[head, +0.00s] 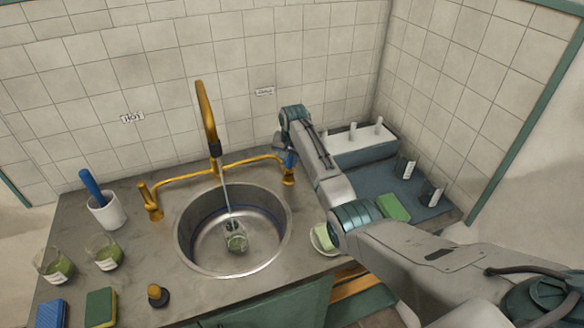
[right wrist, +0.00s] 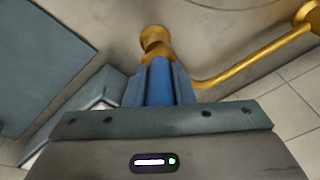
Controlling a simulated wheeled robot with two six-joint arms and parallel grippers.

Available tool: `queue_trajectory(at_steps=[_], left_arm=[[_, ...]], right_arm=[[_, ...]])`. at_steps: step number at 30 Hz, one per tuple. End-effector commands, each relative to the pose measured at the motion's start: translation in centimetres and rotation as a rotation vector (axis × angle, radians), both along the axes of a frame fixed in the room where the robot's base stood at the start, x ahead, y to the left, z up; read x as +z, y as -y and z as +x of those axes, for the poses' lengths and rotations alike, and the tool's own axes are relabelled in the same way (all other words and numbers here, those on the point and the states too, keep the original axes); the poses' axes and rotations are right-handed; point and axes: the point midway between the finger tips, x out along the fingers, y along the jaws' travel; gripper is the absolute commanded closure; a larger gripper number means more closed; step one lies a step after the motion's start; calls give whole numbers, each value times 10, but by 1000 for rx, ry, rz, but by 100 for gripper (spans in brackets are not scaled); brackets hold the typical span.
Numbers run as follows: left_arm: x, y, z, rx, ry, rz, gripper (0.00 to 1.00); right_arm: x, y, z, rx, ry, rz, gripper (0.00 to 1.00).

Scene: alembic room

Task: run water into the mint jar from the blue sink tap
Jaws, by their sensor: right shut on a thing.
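The mint jar (head: 238,243), a small glass with green in it, stands in the round steel sink (head: 190,250). A thin pale stream (head: 225,192) runs from the brass spout (head: 207,115) down to the jar's mouth. My right gripper (head: 287,161) is at the right-hand tap of the brass fixture, beside the wall. In the right wrist view its jaws are shut on the blue tap handle (right wrist: 160,84), with the brass tap body (right wrist: 155,42) beyond. The jaws hide part of the handle. My left gripper is not in view.
Two glasses with green contents (head: 104,254) and a white cup (head: 106,211) with a blue-handled tool stand left of the sink. Sponges (head: 99,307) and a dark stopper (head: 157,295) lie in front. A soap dish (head: 322,239) and a blue-grey mat (head: 432,208) are at right.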

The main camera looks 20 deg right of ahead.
Motion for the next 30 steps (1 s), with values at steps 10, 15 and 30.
queue_trajectory(at_steps=[10,15,30], left_arm=[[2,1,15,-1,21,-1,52],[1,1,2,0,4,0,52],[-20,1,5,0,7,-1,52]], right_arm=[[0,0,-1,0,-1,0,56],[0,0,-1,0,-1,0,56],[60,-1,-13,0,5,0,56]])
